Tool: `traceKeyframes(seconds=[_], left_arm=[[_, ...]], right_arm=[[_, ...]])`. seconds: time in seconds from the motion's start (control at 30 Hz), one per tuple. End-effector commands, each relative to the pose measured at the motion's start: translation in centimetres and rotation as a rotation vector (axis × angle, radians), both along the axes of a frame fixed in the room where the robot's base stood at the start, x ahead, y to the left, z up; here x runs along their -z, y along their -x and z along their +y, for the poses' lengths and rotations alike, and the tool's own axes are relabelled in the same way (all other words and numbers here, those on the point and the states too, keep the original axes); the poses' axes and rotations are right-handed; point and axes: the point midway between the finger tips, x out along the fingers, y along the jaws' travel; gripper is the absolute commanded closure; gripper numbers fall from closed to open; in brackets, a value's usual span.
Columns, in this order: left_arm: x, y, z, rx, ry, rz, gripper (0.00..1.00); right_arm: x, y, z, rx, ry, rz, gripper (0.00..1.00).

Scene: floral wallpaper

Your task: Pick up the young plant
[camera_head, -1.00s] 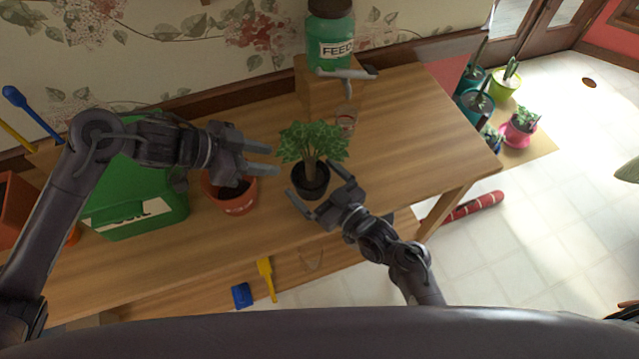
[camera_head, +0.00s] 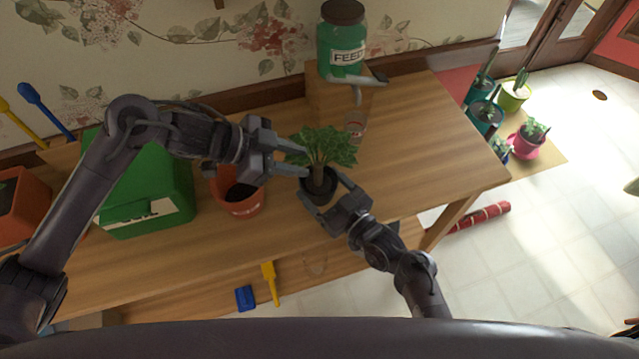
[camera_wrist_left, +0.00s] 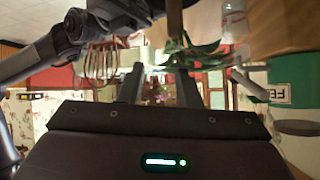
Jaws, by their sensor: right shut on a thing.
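The young plant (camera_head: 323,147) has green leaves on a brown stem in a small black pot (camera_head: 320,190) on the wooden table, near its front edge. My right gripper (camera_head: 326,187) is shut on the black pot, with its fingers on either side. My left gripper (camera_head: 304,162) is open, its fingertips beside the stem just under the leaves. The left wrist view shows the two left fingers (camera_wrist_left: 160,85) apart, with green leaves (camera_wrist_left: 198,52) beyond them.
A terracotta pot of dark soil (camera_head: 240,200) stands left of the plant. A green soil box (camera_head: 150,190) is farther left. A green feed jar (camera_head: 342,48) stands on a wooden block behind. The table's right side is clear.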

Motion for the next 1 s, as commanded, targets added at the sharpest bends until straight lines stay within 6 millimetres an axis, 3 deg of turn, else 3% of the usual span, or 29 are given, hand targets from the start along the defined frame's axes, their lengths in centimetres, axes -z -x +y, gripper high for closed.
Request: traceKeyframes(seconds=[0.03,0.2,0.4,0.5,0.73,1.0], left_arm=[[-0.9,0.1,-1.9,0.087,0.002,-0.062,0.69],[-2.7,1.8,-7.8,0.425,-0.018,-0.287,0.69],[-3.4,4.2,-12.5,0.823,-0.074,-0.551,0.69],[-3.1,5.1,-13.7,1.022,-0.117,-0.673,0.69],[-1.5,5.4,-13.8,1.476,-0.253,-0.908,0.69],[-0.6,1.4,-9.3,1.963,-0.462,-1.044,0.69]], right_arm=[[0.0,0.0,0.0,-0.001,0.000,0.000,0.46],[0.0,0.0,0.0,-0.001,0.000,0.000,0.46],[0.0,0.0,0.0,0.000,0.000,0.000,0.46],[0.0,0.0,0.0,0.000,0.000,0.000,0.46],[0.0,0.0,0.0,0.000,0.001,0.001,0.46],[0.0,0.0,0.0,0.000,0.001,0.001,0.46]])
